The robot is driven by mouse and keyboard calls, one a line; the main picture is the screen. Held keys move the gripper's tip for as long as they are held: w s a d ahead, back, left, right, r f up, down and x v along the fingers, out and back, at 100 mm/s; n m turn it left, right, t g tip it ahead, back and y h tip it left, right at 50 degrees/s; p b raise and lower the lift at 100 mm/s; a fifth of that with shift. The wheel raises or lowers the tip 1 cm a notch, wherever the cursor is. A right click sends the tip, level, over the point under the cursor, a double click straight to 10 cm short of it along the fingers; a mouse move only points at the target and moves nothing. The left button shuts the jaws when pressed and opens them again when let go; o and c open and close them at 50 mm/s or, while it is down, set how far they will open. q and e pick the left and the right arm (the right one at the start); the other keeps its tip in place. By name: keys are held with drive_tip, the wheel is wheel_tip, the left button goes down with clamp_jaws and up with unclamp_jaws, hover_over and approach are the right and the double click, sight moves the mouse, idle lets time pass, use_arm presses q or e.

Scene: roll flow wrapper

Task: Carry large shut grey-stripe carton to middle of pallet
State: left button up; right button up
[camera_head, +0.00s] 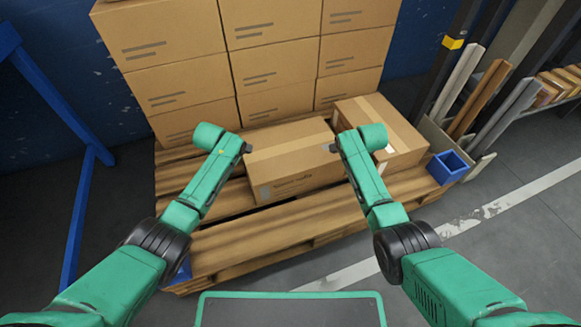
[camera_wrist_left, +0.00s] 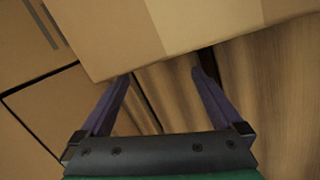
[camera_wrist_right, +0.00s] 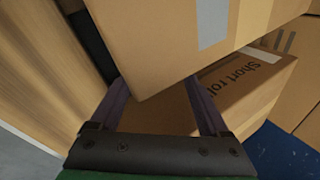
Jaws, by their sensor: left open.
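A long closed carton (camera_head: 296,163) lies on the pallet (camera_head: 250,243), with a paler tape band along its top, print on its front and a small grey patch at its lower left. A second closed carton (camera_head: 352,113) stands to its right with a tape band ending in a grey patch. My left gripper (camera_head: 247,148) is open at the long carton's left end; its spread fingers (camera_wrist_left: 160,78) show near a carton edge. My right gripper (camera_head: 335,148) is at the right end. Its fingers (camera_wrist_right: 154,88) are apart near a grey-striped carton (camera_wrist_right: 165,45); which carton this is, I cannot tell.
Stacked cartons (camera_head: 275,60) fill the pallet's back. A blue frame (camera_head: 75,215) rises at left, and boards lean at right. The pallet's front slats are mostly bare.

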drive_tip(key=shift+o, duration=0.8)
use_arm(q)
drive_tip(key=shift+a, duration=0.1)
use_arm(e)
drive_tip(key=shift+d, duration=0.1)
use_arm(q)
drive_tip(key=shift+s, duration=0.1)
drive_tip(key=v, duration=1.2)
use_arm(e)
drive_tip(key=v, duration=1.2)
